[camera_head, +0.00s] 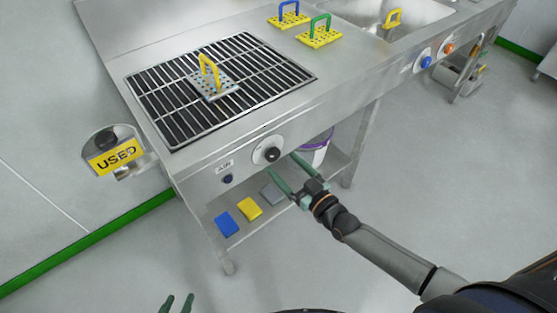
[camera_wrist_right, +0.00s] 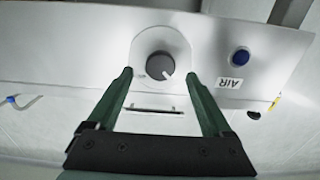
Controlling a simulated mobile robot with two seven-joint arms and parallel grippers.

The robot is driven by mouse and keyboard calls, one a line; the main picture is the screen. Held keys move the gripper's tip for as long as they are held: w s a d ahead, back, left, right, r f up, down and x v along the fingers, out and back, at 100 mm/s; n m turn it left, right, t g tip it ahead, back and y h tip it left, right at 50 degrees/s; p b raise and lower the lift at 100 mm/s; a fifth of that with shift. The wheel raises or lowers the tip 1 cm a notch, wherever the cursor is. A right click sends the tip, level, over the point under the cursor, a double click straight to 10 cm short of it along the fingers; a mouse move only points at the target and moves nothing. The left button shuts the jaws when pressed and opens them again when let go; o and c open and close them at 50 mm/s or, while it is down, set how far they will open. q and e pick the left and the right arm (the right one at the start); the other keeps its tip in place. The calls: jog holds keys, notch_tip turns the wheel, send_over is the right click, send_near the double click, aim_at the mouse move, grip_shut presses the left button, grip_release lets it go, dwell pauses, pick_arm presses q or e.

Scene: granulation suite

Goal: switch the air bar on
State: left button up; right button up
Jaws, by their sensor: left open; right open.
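A dark round knob (camera_head: 272,155) on a pale round plate sits on the steel bench's front panel. Contact cannot be told. My left gripper (camera_head: 176,301) is open at the bottom edge.
A slatted grille (camera_head: 170,119) in the bench top bears a perforated plate with a yellow handle (camera_head: 209,72). A USED holder (camera_head: 116,157) is on the left. Blue (camera_head: 227,224), yellow (camera_head: 249,208) and grey pads lie on the lower shelf. More knobs (camera_head: 426,62) are further right.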

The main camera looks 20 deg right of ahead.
aim_at(275, 157)
jog(key=shift+x, duration=1.55)
grip_shut()
